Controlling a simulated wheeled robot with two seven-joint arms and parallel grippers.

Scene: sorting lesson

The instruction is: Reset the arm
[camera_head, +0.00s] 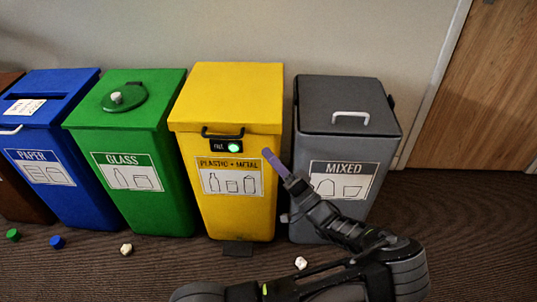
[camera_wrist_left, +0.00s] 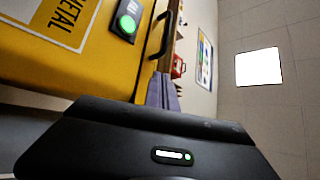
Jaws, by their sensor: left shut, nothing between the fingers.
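My left arm reaches up from the bottom right in the head view. Its gripper (camera_head: 268,154) is shut and empty, with purple-grey fingers pointing up and left. The fingertips are in front of the yellow plastic and metal bin (camera_head: 225,99), near the right end of its label. In the left wrist view the shut fingers (camera_wrist_left: 162,92) show beside the yellow bin (camera_wrist_left: 70,75), with its black handle and green-lit panel close by. Whether the fingers touch the bin cannot be told. My right gripper is not in view.
A grey mixed bin (camera_head: 345,103) stands right of the yellow one, partly behind my arm. Green glass (camera_head: 118,120) and blue paper (camera_head: 70,105) bins stand left. Small pieces, including a white one (camera_head: 301,263), lie on the carpet. A wooden door (camera_head: 490,90) is at right.

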